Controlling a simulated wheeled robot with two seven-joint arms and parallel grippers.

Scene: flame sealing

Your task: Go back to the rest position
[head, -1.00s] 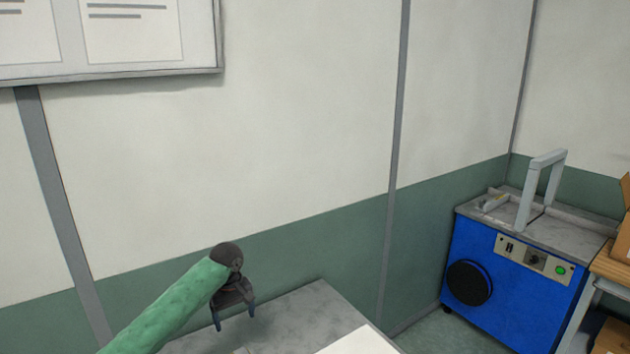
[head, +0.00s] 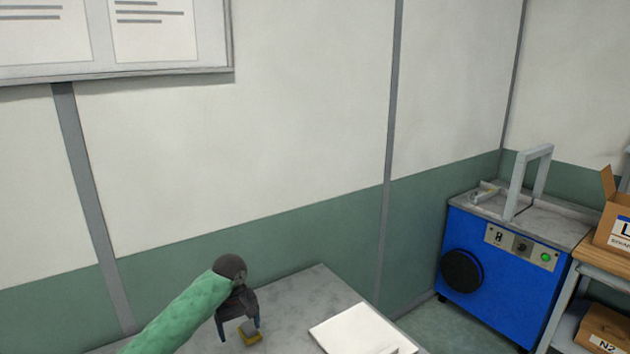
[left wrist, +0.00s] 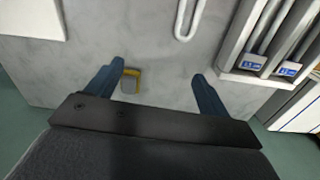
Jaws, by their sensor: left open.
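My left gripper (head: 238,331) hangs above the grey table (head: 310,290) at the bottom of the head view, its arm in a green sleeve. Its two blue fingers are apart, and in the left wrist view the gripper (left wrist: 155,88) has nothing held between them. A small yellow and grey block (head: 250,333) lies on the table by the fingers. In the left wrist view the block (left wrist: 130,82) sits beside the left finger, below it. My right gripper is in neither view.
A white flat item (head: 362,332) lies on the table. A blue machine (head: 510,260) with a grey top stands at right, next to a shelf with cardboard boxes (head: 607,328). In the left wrist view, a grey tray with labels (left wrist: 262,62) and a pale loop (left wrist: 187,20) show.

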